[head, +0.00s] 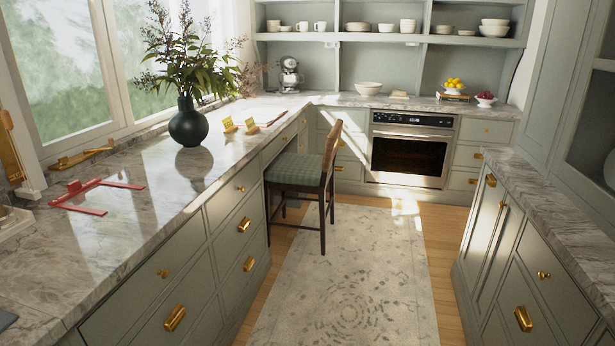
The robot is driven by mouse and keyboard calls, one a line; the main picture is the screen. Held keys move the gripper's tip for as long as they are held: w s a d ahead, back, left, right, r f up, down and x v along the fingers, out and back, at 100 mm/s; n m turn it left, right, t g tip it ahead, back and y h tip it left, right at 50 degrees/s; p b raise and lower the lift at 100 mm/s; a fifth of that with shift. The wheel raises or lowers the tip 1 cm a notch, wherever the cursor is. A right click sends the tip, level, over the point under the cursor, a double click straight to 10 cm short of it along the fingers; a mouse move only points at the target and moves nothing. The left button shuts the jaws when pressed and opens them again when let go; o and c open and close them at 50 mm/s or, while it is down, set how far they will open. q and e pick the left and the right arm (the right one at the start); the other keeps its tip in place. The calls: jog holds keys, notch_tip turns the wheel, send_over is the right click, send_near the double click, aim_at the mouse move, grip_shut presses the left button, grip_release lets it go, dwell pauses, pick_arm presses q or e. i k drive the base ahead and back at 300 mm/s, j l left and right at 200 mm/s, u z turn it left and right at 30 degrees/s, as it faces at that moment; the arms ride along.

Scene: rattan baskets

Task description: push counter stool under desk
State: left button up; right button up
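The counter stool (298,172) stands upright on the floor at the left counter, with a green checked seat, dark legs and a rattan backrest on its right side. Its seat is partly in the knee gap of the desk (277,146), which is a section of the left marble counter. The backrest and the right-hand legs stick out into the aisle, over the edge of the rug. Part of the seat's left side is hidden by the drawer cabinet. Neither of my grippers is in the head view.
A pale patterned rug (350,275) covers the aisle, which is clear. Drawer cabinets (195,280) line the left and a marble-topped cabinet (520,260) stands right. An oven (410,155) is at the back. A dark vase (189,124) with branches stands on the left counter.

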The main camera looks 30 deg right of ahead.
aim_at(305, 173)
jog(key=z, duration=1.4)
jog(key=i, duration=3)
jog(key=i+z, duration=0.1)
jog(key=i, duration=0.65)
jog(key=i+j, duration=0.2)
jog(key=i, duration=0.6)
jog(key=i+j+z, duration=0.15)
jog(key=i, duration=0.6)
jog(key=i+u, duration=0.1)
jog(key=i, duration=0.4)
jog(key=i+l+u, duration=0.15)
jog(key=i, duration=0.35)
jog(key=i+l+u, duration=0.1)
jog(key=i, duration=0.4)
jog(key=i+l+u, duration=0.15)
jog(key=i, duration=0.3)
jog(key=i+l+u, duration=0.15)
jog(key=i+u, duration=0.25)
jog(key=i, duration=0.35)
jog(key=u, duration=1.5)
